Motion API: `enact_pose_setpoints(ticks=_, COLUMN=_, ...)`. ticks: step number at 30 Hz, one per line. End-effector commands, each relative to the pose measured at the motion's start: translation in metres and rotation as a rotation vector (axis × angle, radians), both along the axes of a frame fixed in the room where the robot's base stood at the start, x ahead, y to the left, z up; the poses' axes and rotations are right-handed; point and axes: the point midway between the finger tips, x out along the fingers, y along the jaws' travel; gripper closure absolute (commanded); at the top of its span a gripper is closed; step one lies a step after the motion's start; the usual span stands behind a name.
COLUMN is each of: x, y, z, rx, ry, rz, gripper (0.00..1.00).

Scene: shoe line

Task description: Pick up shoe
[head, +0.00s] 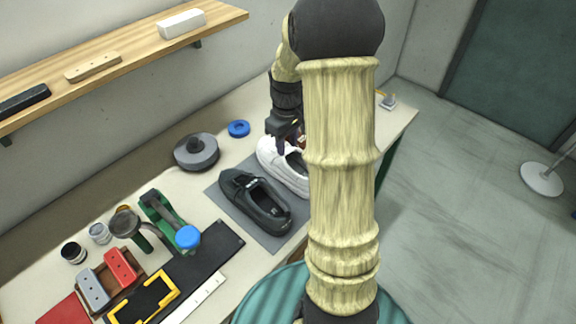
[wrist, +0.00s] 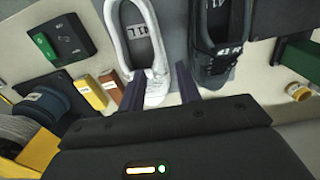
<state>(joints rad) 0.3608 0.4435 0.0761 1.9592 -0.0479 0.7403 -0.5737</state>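A white shoe (head: 268,154) and a black shoe (head: 240,190) lie side by side on a grey mat (head: 272,243) on the workbench. My gripper (head: 286,135) is at the far end of the white shoe, and my arm hides part of that shoe. My gripper (wrist: 160,77) is open there.
Tools, jars and brushes crowd the bench at left. A wooden shelf (head: 130,47) is above.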

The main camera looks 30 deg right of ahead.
Motion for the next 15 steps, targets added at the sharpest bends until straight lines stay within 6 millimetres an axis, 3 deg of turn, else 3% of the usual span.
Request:
enact_pose_setpoints(ticks=9, x=-0.002, y=0.0, z=-0.057, rx=0.001, ry=0.006, rz=0.0, gripper=0.66)
enact_pose_setpoints(ticks=15, x=-0.001, y=0.0, z=-0.083, rx=0.0, ry=0.002, rz=0.0, gripper=0.66)
